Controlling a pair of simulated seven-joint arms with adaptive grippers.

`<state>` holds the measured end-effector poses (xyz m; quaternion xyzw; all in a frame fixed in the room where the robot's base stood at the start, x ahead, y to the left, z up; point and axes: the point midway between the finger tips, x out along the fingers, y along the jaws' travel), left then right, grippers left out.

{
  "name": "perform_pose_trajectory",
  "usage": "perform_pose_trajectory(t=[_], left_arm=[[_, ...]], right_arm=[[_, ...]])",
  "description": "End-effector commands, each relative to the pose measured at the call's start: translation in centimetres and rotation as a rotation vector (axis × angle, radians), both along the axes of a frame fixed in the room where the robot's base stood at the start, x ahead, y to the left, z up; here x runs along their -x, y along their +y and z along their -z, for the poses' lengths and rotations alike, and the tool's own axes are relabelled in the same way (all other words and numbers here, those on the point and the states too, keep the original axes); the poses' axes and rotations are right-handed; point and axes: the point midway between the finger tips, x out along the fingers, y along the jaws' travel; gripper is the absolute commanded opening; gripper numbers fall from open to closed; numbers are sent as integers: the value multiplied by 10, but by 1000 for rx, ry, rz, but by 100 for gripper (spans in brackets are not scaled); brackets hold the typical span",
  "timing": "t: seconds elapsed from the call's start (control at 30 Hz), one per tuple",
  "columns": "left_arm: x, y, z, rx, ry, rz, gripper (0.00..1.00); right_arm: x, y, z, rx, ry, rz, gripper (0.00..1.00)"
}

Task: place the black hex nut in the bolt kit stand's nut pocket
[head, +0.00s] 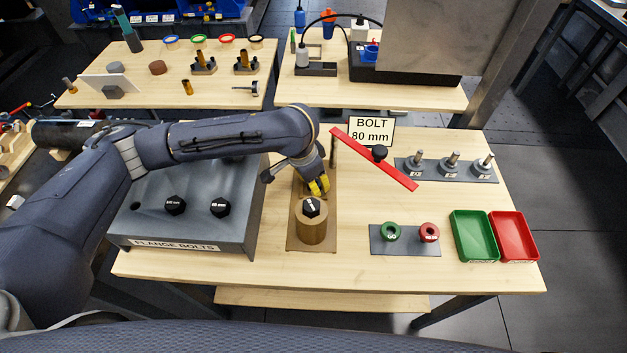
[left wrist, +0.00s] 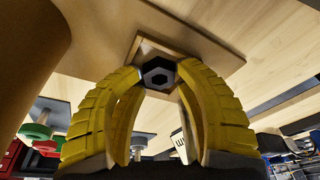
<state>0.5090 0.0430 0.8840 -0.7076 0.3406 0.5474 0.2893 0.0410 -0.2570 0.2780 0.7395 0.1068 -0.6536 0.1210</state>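The bolt kit stand (head: 297,243) is a brown wooden board on the table, with a brass-brown cylinder (head: 311,232) carrying a black hex bolt head (head: 311,206). My left gripper (head: 318,186) is pointed down over the board just behind the cylinder. In the left wrist view its yellow fingers (left wrist: 158,74) close on the sides of the black hex nut (left wrist: 158,75). The nut is at the square nut pocket (left wrist: 185,50); I cannot tell whether it is seated or just above. The nut is hidden in the head view. My right gripper is not in view.
The grey flange bolts block (head: 190,235) stands left of the stand. A red bar (head: 350,145) with a black knob is to the right, before the "BOLT 80 mm" sign (head: 371,131). Green (head: 472,236) and red (head: 514,237) trays lie at right. Table between is partly clear.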

Motion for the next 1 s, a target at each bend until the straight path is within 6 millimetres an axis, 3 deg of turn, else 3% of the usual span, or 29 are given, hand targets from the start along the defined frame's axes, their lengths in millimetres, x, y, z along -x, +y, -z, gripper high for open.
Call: perform_pose_trajectory(t=[0.17,0.33,1.0], left_arm=[[4,0,4,-3,11,3,44],[4,0,-5,-2,9,4,44],[17,16,-105,-2,1,2,44]], right_arm=[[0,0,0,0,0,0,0],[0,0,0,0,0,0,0],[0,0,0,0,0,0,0]])
